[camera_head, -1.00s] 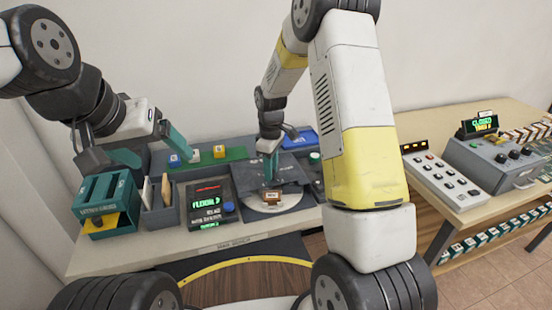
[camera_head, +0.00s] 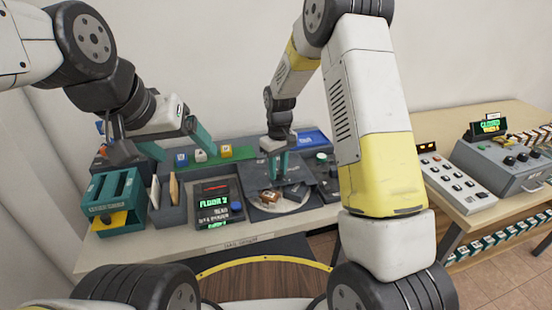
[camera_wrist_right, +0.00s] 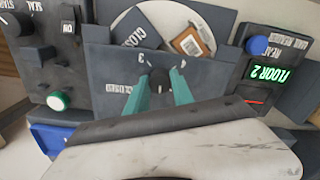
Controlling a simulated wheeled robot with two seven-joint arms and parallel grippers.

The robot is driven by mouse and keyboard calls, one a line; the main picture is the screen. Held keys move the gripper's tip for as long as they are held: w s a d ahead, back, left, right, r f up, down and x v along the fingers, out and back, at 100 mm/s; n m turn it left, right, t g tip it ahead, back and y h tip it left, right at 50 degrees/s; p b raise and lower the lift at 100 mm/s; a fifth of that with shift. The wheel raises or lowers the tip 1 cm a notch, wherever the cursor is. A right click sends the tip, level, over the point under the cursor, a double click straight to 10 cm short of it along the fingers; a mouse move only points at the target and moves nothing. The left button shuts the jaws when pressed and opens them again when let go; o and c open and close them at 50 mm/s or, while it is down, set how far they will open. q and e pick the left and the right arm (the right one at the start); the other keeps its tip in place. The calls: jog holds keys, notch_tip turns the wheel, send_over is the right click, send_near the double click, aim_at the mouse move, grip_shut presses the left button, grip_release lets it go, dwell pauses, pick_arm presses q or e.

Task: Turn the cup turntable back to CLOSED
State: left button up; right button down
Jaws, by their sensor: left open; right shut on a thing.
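The cup turntable (camera_head: 300,205) is a pale disc in a dark grey housing on the desk. In the right wrist view it (camera_wrist_right: 172,17) carries a dark plate lettered CLOSED (camera_wrist_right: 138,32) and a brown box with a white label (camera_wrist_right: 192,42); part of the disc is under the housing's cover. A black knob with a white mark (camera_wrist_right: 159,80) stands on the cover. My right gripper (camera_head: 279,168) is shut on this knob, its teal fingers (camera_wrist_right: 160,88) on either side. My left gripper (camera_head: 178,143) is open and empty above the back left of the desk.
A teal slotted box (camera_head: 112,198), a grey bin (camera_head: 172,195) and a FLOOR 2 display panel (camera_head: 215,205) stand left of the turntable. Small coloured blocks (camera_head: 225,151) sit on a green strip behind. A button panel (camera_head: 465,188) stands on the right table.

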aim_at(278, 172)
jog(key=shift+m, duration=4.8)
jog(key=c, duration=1.1)
grip_release()
jog(key=shift+r, duration=0.1)
notch_tip(278, 172, up, 8)
jog(key=shift+f, duration=0.2)
